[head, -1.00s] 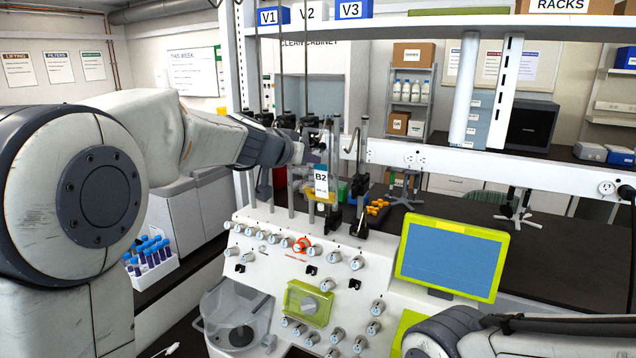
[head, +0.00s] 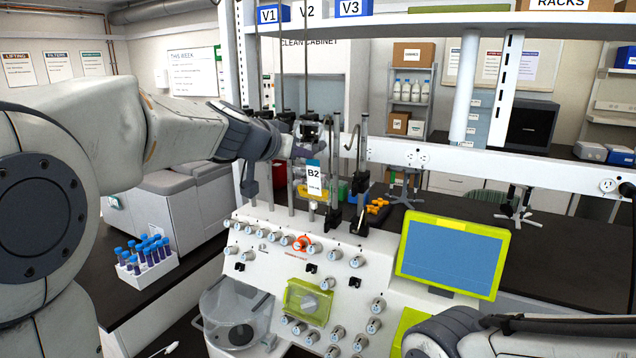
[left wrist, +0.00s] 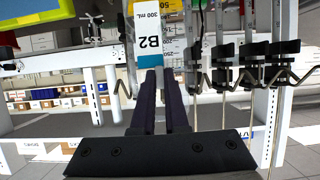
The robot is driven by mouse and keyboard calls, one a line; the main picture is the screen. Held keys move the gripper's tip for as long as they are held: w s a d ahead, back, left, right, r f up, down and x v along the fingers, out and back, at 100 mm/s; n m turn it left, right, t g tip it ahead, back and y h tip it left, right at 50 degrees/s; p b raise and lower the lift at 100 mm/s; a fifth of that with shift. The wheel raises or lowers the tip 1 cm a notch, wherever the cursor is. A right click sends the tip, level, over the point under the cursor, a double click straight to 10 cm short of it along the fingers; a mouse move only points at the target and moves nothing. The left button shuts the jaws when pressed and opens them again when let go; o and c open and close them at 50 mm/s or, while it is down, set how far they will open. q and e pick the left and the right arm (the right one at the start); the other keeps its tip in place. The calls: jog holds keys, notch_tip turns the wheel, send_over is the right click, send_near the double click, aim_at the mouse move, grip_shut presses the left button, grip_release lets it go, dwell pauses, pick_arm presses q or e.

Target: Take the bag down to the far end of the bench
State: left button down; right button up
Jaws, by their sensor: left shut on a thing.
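The bag (head: 314,180) has a white label reading B2 with a blue band. It hangs upright in front of the hooks and rods above the white processor (head: 265,240). My left gripper (head: 304,146) is shut on the bag's top, and the bag hangs below it. In the left wrist view the bag's B2 label (left wrist: 150,38) shows just beyond the dark fingers of my left gripper (left wrist: 160,82). I cannot tell whether the bag still touches a hook. The dark bench (head: 545,235) runs behind and to the right. My right gripper is out of view.
Metal rods with black clamps (head: 360,190) stand close around the bag. A green-framed screen (head: 452,255) stands at the right of the processor. A rack of blue-capped tubes (head: 150,262) sits at left. A white rail (head: 500,172) crosses above the bench.

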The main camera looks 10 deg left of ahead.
pick_arm(q)
jog(key=shift+s+a+b, duration=0.25)
jog(key=shift+s+b, duration=0.15)
jog(key=shift+s, duration=0.35)
jog(key=shift+s+a+b, duration=0.25)
jog(key=shift+s+b, duration=0.15)
jog(key=shift+s, duration=0.3)
jog(key=shift+s+a+b, duration=0.2)
jog(key=shift+s+b, duration=0.1)
jog(key=shift+s, duration=0.35)
jog(key=shift+s+a+b, duration=0.2)
jog(key=shift+s+b, duration=0.1)
jog(key=shift+s, duration=0.35)
